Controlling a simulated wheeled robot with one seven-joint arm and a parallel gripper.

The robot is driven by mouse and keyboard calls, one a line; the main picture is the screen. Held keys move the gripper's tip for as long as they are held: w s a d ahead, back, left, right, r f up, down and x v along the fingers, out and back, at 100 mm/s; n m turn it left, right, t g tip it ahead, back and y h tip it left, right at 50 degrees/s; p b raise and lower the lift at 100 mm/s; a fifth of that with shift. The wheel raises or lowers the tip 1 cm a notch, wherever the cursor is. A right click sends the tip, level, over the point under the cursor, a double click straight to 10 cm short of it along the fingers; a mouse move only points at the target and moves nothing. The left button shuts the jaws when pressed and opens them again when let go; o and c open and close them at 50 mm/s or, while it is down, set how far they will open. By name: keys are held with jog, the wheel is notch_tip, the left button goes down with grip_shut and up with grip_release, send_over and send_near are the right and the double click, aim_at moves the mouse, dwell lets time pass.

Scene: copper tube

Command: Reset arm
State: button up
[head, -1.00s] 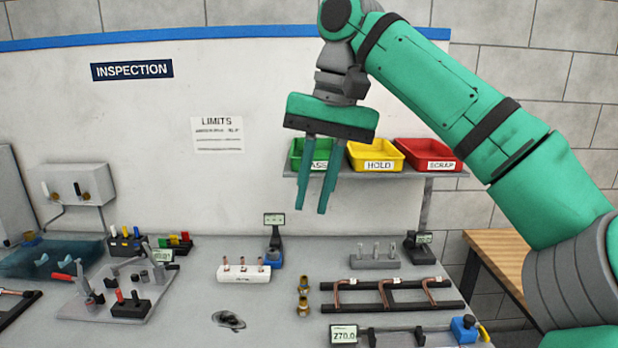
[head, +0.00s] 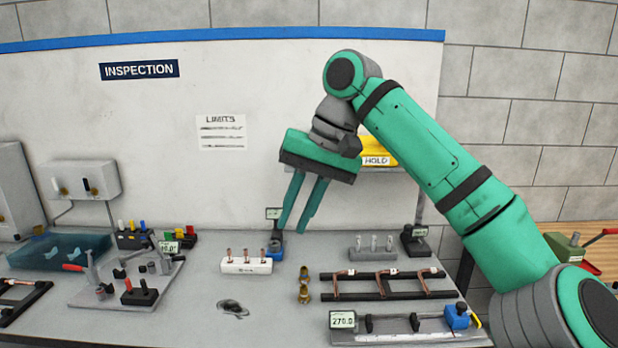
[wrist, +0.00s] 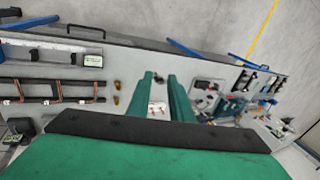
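My green arm reaches in from the right in the head view. My gripper (head: 294,230) hangs above the back middle of the grey bench (head: 200,295), its two long green fingers pointing down and apart with nothing between them. In the wrist view the gripper (wrist: 161,78) is also open and empty, well above the bench. A white block (head: 246,266) holding short copper pieces stands on the bench below the fingers; it shows between them in the wrist view (wrist: 158,108).
Bent copper tubes lie on a black rack (head: 385,294) at right. A gauge (head: 400,326) reading 270.0 is in front. Brass fittings (head: 304,284) stand mid-bench. A clamp fixture (head: 130,285) and blue tray (head: 60,254) are left. A yellow HOLD bin (head: 378,151) is partly behind my arm.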

jog(key=w+a+f+t+y, duration=0.2)
jog(key=w+a+f+y, duration=0.25)
jog(key=a+f, duration=0.55)
jog(key=w+a+f+t+y, duration=0.4)
jog(key=a+f, duration=0.3)
jog(key=f, duration=0.6)
jog(key=s+f+m+t+h, duration=0.1)
jog(key=s+f+m+t, duration=0.15)
jog(key=f, duration=0.55)
jog(key=s+f+m+t, duration=0.2)
jog(key=f+m+t, duration=0.15)
jog(key=f, duration=0.35)
jog(key=s+d+f+m+t+h, duration=0.15)
jog(key=s+d+f+h, duration=0.3)
jog(key=s+f, duration=0.5)
jog(key=s+d+f+m+t+h, duration=0.15)
jog(key=s+d+f+h, duration=0.35)
jog(key=s, duration=0.7)
jog(key=s+d+r+n+h, duration=0.1)
jog(key=s+d+n, duration=0.3)
jog(key=s, duration=0.8)
jog(key=s+d+r+n+h, duration=0.1)
jog(key=s+d+r+n, duration=0.2)
jog(key=s, duration=0.9)
jog(key=d+n, duration=0.1)
jog(key=d, duration=0.2)
jog(key=shift+s, duration=0.3)
